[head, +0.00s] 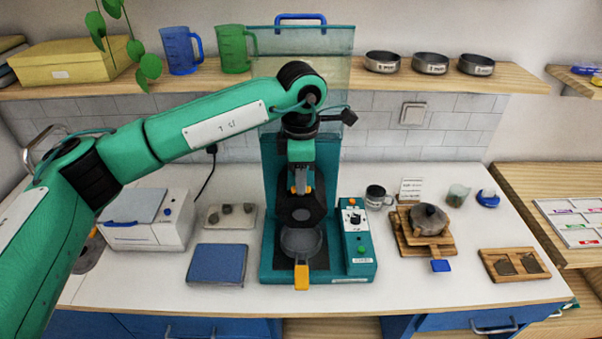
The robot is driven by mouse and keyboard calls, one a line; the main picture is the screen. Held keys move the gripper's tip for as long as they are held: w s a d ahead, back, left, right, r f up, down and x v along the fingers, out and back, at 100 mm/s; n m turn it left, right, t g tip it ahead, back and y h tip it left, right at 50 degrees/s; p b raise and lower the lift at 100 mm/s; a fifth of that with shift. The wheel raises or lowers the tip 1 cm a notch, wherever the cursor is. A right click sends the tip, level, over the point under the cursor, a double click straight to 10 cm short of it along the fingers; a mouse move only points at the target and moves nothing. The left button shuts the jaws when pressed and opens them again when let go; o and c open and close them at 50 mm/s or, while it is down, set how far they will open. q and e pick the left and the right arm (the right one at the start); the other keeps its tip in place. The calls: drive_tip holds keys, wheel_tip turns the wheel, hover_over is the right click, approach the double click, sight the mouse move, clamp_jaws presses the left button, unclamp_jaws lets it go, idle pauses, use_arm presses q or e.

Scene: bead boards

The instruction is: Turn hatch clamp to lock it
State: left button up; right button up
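A teal machine (272,215) stands in the middle of the counter, with a dark pan with an orange handle (302,275) at its base. A clear teal-tinted panel (345,70) rises above it, topped by a blue handle (301,17). I cannot make out which part is the hatch clamp; my arm covers part of the machine's upper front. My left gripper (301,190) points down in front of the machine, above a dark round part (301,215). Its fingertips are small, and I cannot tell whether they hold anything. My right gripper is not in view.
A control box (357,240) adjoins the machine on the right. A white box (150,220) and blue pad (217,264) lie left. A wooden board (415,240) with a dark pot (429,219) stands right. A shelf (480,88) with cups runs behind.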

use_arm(q)
drive_tip(key=shift+f, duration=0.9)
drive_tip(key=shift+c, duration=0.4)
clamp_jaws()
